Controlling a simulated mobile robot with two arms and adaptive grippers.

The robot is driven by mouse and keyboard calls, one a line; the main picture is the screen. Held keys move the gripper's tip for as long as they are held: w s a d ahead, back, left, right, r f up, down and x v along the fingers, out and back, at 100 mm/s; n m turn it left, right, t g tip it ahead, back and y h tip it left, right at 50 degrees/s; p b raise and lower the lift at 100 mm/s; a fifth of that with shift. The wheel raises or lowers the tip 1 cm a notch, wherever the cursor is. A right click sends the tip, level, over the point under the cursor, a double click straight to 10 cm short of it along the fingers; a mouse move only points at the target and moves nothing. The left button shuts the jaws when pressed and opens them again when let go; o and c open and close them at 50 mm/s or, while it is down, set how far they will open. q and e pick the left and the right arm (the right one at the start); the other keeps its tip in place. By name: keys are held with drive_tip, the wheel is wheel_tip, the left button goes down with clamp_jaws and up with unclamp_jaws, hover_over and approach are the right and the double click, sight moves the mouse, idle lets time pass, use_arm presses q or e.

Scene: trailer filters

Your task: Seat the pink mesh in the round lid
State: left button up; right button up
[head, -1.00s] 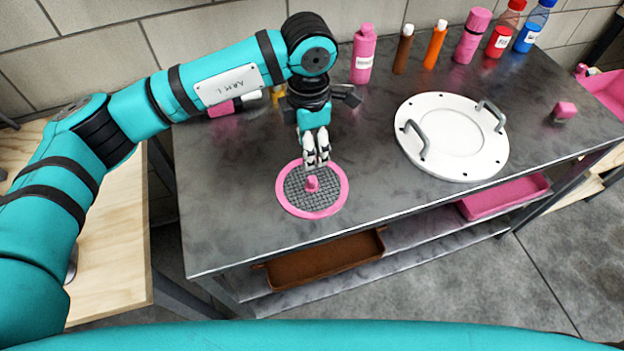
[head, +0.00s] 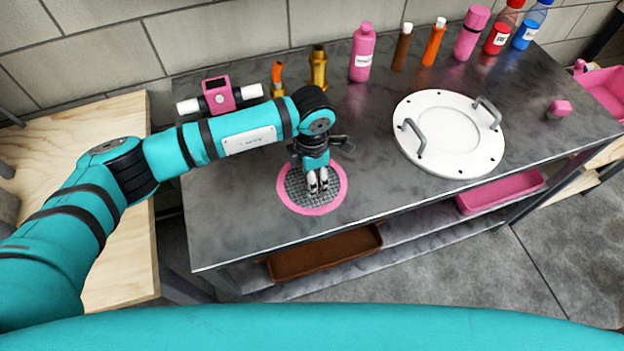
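The pink mesh (head: 337,200) is a round dark grey screen with a pink rim. It lies flat on the metal bench, near its front edge. My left gripper (head: 318,190) is right over the middle of the mesh, fingers pointing down. The fingers look close together and hide the small pink knob at the centre, so I cannot tell whether they grip it. The round lid (head: 448,130) is a white disc with two grey handles and small dark holes around its rim. It lies flat on the bench to the right of the mesh. My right gripper is not in view.
Several bottles stand along the wall, including a pink bottle (head: 362,55). A pink device with white ends (head: 219,96) and brass fittings (head: 318,70) stand at the back left. A small pink block (head: 559,109) sits right of the lid. Bench surface between mesh and lid is clear.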

use_arm(q)
clamp_jaws()
drive_tip(key=shift+r, duration=0.1)
idle(0.3)
